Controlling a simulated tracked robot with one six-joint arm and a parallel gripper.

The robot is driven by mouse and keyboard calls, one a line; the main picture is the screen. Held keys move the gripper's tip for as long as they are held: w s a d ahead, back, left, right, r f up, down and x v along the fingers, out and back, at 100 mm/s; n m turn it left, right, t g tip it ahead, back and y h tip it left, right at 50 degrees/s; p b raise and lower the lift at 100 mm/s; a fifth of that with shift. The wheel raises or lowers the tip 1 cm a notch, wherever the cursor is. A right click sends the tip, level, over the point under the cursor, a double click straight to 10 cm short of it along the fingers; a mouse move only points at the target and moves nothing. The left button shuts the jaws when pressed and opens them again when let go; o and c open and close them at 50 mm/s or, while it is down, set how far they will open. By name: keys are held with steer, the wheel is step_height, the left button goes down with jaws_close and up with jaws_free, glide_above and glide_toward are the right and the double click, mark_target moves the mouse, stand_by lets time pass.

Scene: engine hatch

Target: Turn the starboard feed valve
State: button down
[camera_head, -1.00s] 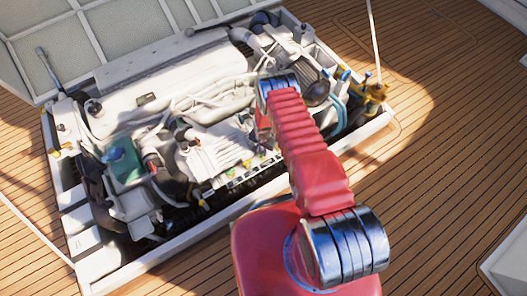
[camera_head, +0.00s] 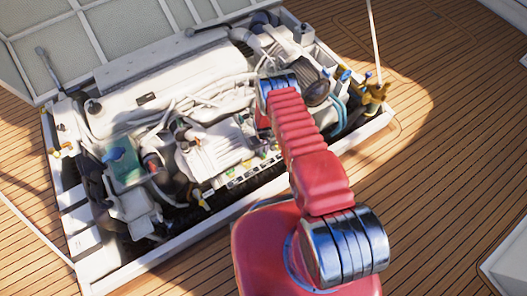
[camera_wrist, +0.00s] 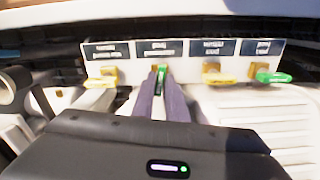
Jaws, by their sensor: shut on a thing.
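In the wrist view, my gripper (camera_wrist: 162,90) is shut on a green valve handle (camera_wrist: 162,72), the second from the left in a row under a pale label strip. This handle stands upright in the picture, between the dark fingertips. Beside it are a yellow handle (camera_wrist: 102,80) on the left, another yellow handle (camera_wrist: 217,79) on the right and a green handle (camera_wrist: 272,77) at far right; these lie sideways. The label (camera_wrist: 163,49) above the held handle is too blurred to read, so I cannot tell which valve is the starboard feed. In the head view, my arm hides the gripper.
The white engine (camera_head: 170,75) fills the open hatch, with hoses and pipes close around. The hatch's pale rim (camera_head: 185,243) and raised lid (camera_head: 90,40) bound the space. A yellow fitting (camera_head: 374,93) stands at the right corner. Open wooden deck (camera_head: 460,150) lies to the right.

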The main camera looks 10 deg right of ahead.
steer(key=shift+w+n, duration=0.25)
steer(key=shift+n, duration=0.75)
steer(key=shift+r, duration=0.1)
steer(key=c, duration=2.1)
jaws_free()
steer(key=o, duration=0.3)
steer(key=shift+s, duration=0.15)
steer(key=shift+o, duration=0.2)
step_height(320, 180, up, 14)
steer(key=shift+f, duration=0.25)
